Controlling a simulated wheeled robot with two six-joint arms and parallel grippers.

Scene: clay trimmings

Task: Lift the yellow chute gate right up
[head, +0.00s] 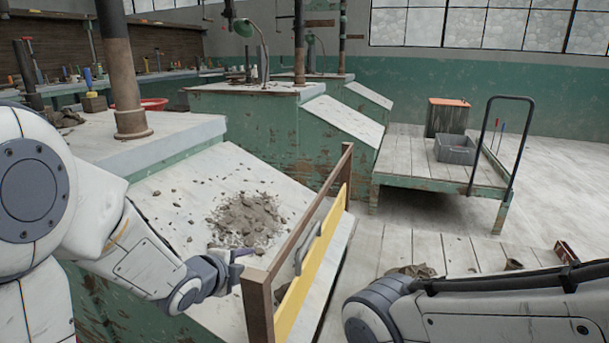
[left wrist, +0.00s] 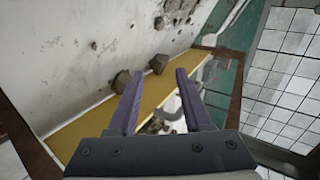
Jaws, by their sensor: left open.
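The yellow chute gate (head: 318,262) is a board set low between two brown posts (head: 257,308), under a brown top bar, at the lower end of the sloped chute. A grey handle (head: 307,248) stands out from its face. In the left wrist view the yellow gate (left wrist: 82,140) runs slantwise beyond my fingers, and part of the handle (left wrist: 170,124) shows between them. My left gripper (head: 243,256) is on the chute side, near the closer post. Its fingers (left wrist: 160,74) are open with nothing gripped. My right gripper is out of view.
A heap of grey clay trimmings (head: 246,220) lies on the pale chute (head: 178,192), with crumbs around it. Clay lumps (left wrist: 158,63) lie by the gate. My right arm fills the lower right. A low cart (head: 397,160) holding bins stands behind, with floor around it.

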